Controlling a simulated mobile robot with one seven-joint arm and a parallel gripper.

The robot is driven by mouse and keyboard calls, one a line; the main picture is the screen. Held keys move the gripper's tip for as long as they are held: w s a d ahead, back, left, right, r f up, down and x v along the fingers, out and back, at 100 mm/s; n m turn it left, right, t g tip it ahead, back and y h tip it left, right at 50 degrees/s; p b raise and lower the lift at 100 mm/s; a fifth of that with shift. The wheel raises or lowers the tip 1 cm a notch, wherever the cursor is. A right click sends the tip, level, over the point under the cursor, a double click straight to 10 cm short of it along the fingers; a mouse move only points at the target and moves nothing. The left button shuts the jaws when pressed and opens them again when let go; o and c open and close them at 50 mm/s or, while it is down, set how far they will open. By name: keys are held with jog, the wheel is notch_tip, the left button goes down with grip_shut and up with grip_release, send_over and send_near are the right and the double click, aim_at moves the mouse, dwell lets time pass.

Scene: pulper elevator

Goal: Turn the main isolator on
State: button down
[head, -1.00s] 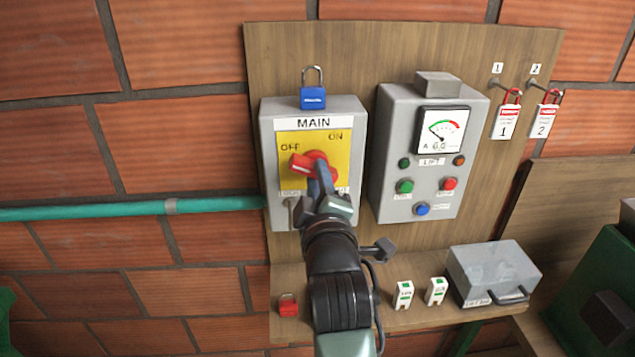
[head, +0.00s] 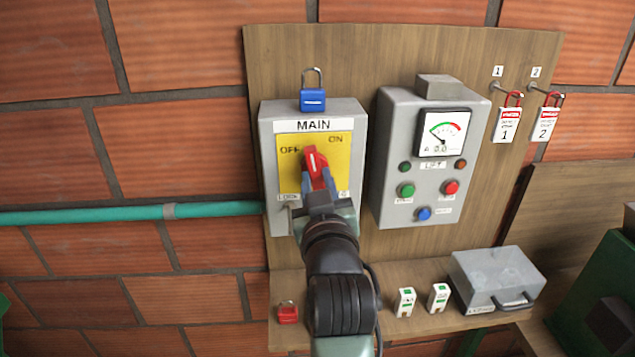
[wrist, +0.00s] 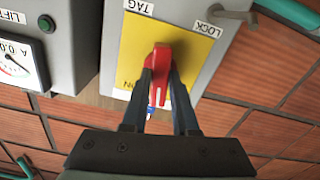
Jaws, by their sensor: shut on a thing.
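The main isolator is a grey box (head: 357,128) marked MAIN, with a yellow plate (head: 291,166) lettered OFF at left and ON at right. Its red handle (head: 312,160) stands nearly upright, its white-marked tip between OFF and ON. My gripper (head: 322,182) is shut on the handle, coming from below and in front. In the wrist view, seen upside down, the two fingers (wrist: 160,85) lie on either side of the red handle (wrist: 161,58). The handle's lower part and hub are hidden by the fingers in the head view.
A blue padlock (head: 313,98) sits on top of the isolator box. The lift control box (head: 392,205) with a dial stands close on the right. A red padlock (head: 288,313), two white tags and a grey case (head: 495,275) rest on the shelf below.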

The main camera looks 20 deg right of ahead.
jog(key=shift+m, duration=1.1)
jog(key=c, duration=0.7)
grip_release()
jog(key=b+v, duration=0.4)
jog(key=v, duration=0.9)
